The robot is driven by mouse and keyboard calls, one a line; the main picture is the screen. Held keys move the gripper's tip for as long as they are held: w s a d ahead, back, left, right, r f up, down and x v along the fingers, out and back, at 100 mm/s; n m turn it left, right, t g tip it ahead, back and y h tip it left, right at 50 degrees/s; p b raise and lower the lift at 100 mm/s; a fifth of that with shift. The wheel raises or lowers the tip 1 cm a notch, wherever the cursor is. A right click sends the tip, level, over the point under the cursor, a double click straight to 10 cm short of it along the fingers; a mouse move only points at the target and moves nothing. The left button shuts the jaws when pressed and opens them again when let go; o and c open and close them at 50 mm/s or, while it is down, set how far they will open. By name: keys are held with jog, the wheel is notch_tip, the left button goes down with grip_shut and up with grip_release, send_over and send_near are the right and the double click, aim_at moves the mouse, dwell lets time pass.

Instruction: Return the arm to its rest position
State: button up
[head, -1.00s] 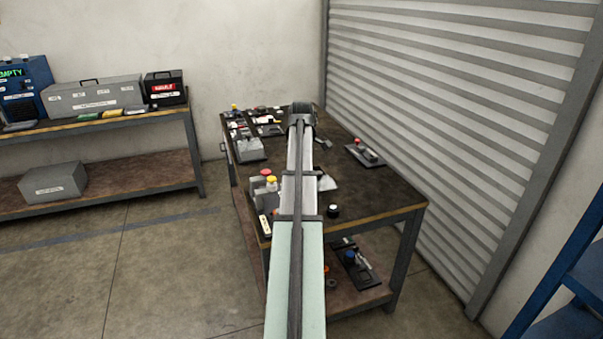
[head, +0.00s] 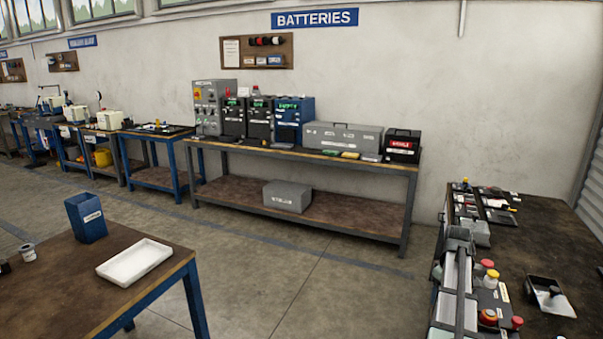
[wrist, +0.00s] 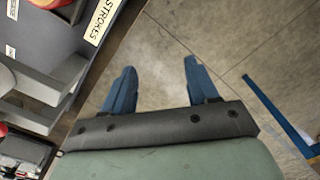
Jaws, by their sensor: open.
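My gripper (wrist: 157,72) shows in the wrist view with its two blue fingers apart and nothing between them. Bare concrete floor lies beneath the fingers. The edge of a dark bench with a label ending in "STROKES" (wrist: 100,20) is to the left of the fingers, apart from them. In the head view, grey links that look like part of my arm (head: 456,285) stand at the left edge of the right bench (head: 535,245). I cannot make out the gripper's fingers there.
The right bench holds red and yellow knobs (head: 488,275) and a small dark tray (head: 550,295). A near table (head: 60,300) carries a white tray (head: 135,260) and a blue bin (head: 86,217). Open floor (head: 300,270) lies between them. A battery shelf (head: 330,160) lines the wall.

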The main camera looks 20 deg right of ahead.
jog(key=w+a+f, duration=0.3)
jog(key=a+f, duration=0.2)
jog(key=a, duration=0.4)
jog(key=w+a+f, duration=0.3)
jog(key=a+f, duration=0.1)
jog(key=a, duration=0.5)
jog(key=w+a+f, duration=0.3)
jog(key=a+f, duration=0.2)
jog(key=a, duration=0.4)
jog(key=s+a+f, duration=0.2)
jog(key=a+f, duration=0.1)
jog(key=a, duration=0.5)
jog(key=s+a+f+m, duration=0.1)
jog(key=s+a+f, duration=0.15)
jog(key=a, duration=0.55)
jog(key=s+a+f, duration=0.1)
jog(key=a+f, duration=0.3)
jog(key=a, duration=0.4)
jog(key=s+f+g, duration=0.3)
jog(key=s+f, duration=0.7)
jog(key=s, duration=0.5)
jog(key=s+f+g, duration=0.3)
jog(key=s+f, duration=0.7)
jog(key=s, duration=0.5)
jog(key=shift+f+g, duration=0.2)
jog(key=shift+g, duration=0.2)
